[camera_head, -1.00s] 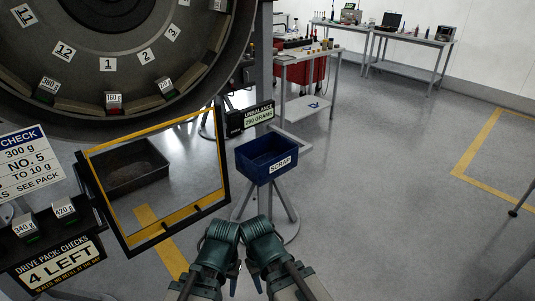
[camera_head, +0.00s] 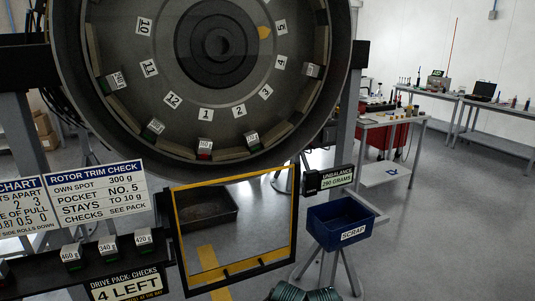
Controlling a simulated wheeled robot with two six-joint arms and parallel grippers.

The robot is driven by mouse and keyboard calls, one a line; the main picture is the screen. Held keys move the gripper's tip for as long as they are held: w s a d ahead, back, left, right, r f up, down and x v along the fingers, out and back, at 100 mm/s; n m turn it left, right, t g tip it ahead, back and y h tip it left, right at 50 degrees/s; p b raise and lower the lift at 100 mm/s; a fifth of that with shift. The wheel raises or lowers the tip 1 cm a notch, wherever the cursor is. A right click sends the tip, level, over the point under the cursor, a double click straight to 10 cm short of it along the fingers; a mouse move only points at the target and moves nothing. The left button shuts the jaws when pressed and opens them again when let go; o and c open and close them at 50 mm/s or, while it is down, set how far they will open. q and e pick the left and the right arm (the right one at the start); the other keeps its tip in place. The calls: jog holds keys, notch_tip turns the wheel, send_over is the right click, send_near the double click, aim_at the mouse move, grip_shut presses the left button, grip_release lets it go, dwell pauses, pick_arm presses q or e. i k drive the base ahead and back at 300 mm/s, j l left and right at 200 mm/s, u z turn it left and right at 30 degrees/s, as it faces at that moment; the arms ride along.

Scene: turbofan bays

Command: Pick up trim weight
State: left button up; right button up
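Several trim weights with printed gram labels are in view. On the dark shelf at the lower left stand a 460 g weight (camera_head: 71,254), a 340 g weight (camera_head: 108,244) and a 420 g weight (camera_head: 143,240). More weights sit in the rotor rim, among them a 160 g one with a red base (camera_head: 204,148) below number 1 and one with a green base (camera_head: 252,139) to its right. Only green parts of my two arms show at the bottom edge. Both gripper fingers are out of frame, far from the weights.
A yellow-edged frame (camera_head: 292,232) stands right of the shelf, with a dark bin (camera_head: 208,212) visible through it. A blue SCRAP bin (camera_head: 340,222) stands on a pedestal under the UNBALANCE 290 GRAMS display (camera_head: 337,178). Open floor lies at right; benches stand behind.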

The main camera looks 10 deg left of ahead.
aim_at(204, 146)
jog(key=u, duration=1.1)
